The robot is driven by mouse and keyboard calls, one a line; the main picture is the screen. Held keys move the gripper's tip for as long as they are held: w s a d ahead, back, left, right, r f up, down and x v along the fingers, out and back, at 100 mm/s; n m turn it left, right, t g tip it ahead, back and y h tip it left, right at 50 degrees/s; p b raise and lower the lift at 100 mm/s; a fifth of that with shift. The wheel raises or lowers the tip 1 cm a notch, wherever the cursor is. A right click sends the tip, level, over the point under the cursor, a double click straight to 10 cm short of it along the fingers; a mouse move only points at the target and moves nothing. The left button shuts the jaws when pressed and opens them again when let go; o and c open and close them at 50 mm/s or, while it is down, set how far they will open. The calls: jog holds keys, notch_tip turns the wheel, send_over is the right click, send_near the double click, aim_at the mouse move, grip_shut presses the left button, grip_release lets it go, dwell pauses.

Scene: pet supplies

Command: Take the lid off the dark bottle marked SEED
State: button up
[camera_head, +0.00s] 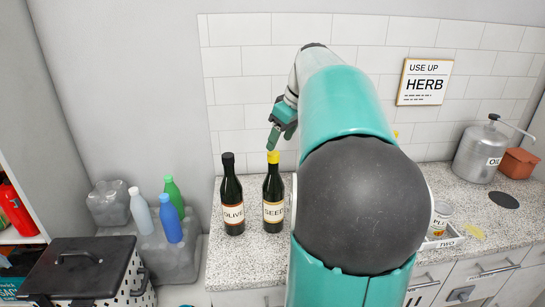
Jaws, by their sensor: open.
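The dark bottle marked SEED (274,195) stands upright on the speckled counter. Its yellow lid (273,157) is on its neck. My gripper (273,138) is just above the yellow lid, with a finger pointing down. It is open, and a small gap seems to show between it and the lid; whether they touch is hard to tell. My large teal arm covers the counter to the right of the bottle and part of its label's right edge.
A dark bottle marked OLIVE (232,198) with a black lid stands close on the left. The tiled wall (235,60) is behind. Counter (223,260) shows bare in front of the bottles.

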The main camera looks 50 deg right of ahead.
aim_at(274, 153)
jog(key=x, duration=0.5)
jog(key=shift+a, duration=0.1)
jog(key=c, duration=1.1)
